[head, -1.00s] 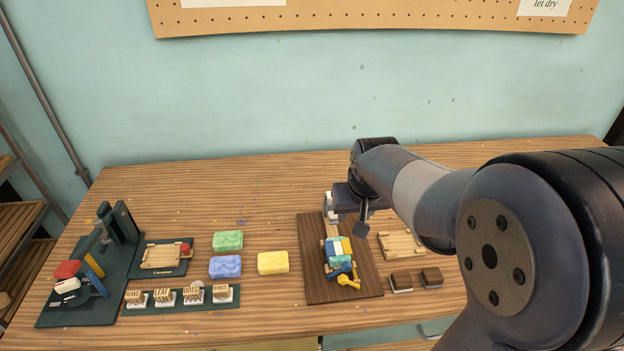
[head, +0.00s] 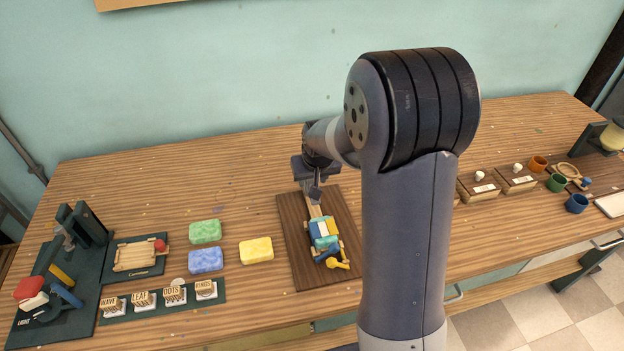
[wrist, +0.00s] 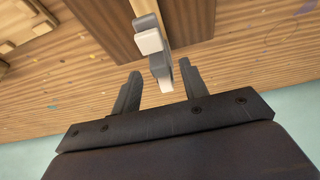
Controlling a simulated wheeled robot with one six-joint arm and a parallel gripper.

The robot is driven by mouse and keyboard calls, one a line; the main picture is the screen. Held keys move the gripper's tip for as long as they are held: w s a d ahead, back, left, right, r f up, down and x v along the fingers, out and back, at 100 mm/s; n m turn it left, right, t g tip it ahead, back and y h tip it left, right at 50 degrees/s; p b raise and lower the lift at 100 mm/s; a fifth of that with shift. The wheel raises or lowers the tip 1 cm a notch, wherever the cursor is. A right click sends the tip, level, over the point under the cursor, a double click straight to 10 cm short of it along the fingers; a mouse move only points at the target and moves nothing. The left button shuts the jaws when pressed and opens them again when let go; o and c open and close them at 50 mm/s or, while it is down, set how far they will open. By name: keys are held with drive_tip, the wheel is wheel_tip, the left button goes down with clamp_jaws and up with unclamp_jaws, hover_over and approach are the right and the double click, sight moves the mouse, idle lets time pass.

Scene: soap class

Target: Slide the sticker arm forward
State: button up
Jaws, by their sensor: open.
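A dark brown board (head: 293,245) lies on the table and bears a device with blue, green, yellow and white blocks (head: 322,231) and a yellow knob (head: 338,264). A pale wooden bar (head: 314,210) runs from the blocks toward the wall. I cannot tell for sure which part is the sticker arm. My gripper (head: 315,194) is at the far end of this bar. In the wrist view my gripper (wrist: 158,88) is open, with a white and grey end piece (wrist: 150,42) reaching between its fingers. Contact is not clear.
Green (head: 205,231), blue (head: 206,260) and yellow (head: 256,250) soap-like blocks lie left of the board. Several stamps and a dark green press (head: 88,225) stand farther left. Cups and boxes stand at the right. The table behind the board is clear.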

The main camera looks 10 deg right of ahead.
drive_tip(key=shift+x, duration=0.9)
drive_tip(key=shift+c, duration=0.3)
clamp_jaws()
